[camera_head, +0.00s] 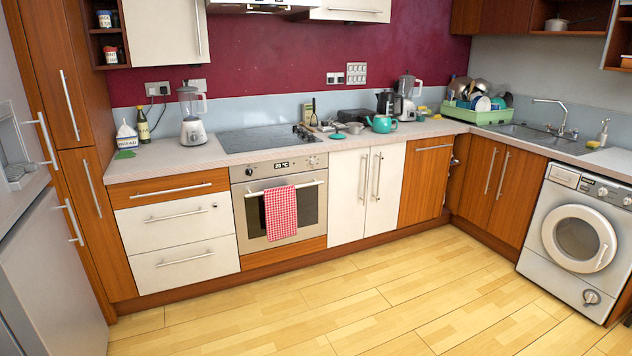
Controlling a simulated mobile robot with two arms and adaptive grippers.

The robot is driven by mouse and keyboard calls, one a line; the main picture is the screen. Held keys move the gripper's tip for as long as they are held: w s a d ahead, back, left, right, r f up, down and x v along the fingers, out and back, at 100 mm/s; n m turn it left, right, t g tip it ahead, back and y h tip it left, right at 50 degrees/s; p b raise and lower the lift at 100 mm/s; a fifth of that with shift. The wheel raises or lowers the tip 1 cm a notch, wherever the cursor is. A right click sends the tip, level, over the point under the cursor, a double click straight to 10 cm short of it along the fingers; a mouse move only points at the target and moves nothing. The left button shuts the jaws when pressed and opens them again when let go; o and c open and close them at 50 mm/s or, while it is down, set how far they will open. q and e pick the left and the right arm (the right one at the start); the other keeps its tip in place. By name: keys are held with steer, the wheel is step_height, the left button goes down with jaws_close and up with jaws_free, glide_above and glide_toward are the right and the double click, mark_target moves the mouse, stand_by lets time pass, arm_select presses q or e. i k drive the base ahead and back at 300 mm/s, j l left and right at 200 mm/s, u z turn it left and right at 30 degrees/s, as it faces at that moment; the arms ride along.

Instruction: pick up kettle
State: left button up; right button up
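A dark, jug-shaped kettle (385,102) stands upright at the back of the worktop, left of a blender. A teal pot with a spout and lid (381,124), shaped like a teapot or small kettle, sits in front of it near the worktop's front edge. I cannot tell for certain which of the two is the kettle meant. Neither of my grippers is in view.
The worktop (180,154) also bears a hob (255,138), a second blender (192,118), a green dish rack full of dishes (478,116) and a sink (520,131). Cabinets, an oven (284,210) and a washing machine (576,236) stand below. The wooden floor (380,300) is clear.

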mark_target(386, 103)
steer(key=i+z, duration=0.2)
steer(key=i, duration=0.45)
steer(key=i+z, duration=0.2)
steer(key=i, duration=0.45)
steer(key=i+j+z, duration=0.2)
steer(key=i, duration=0.4)
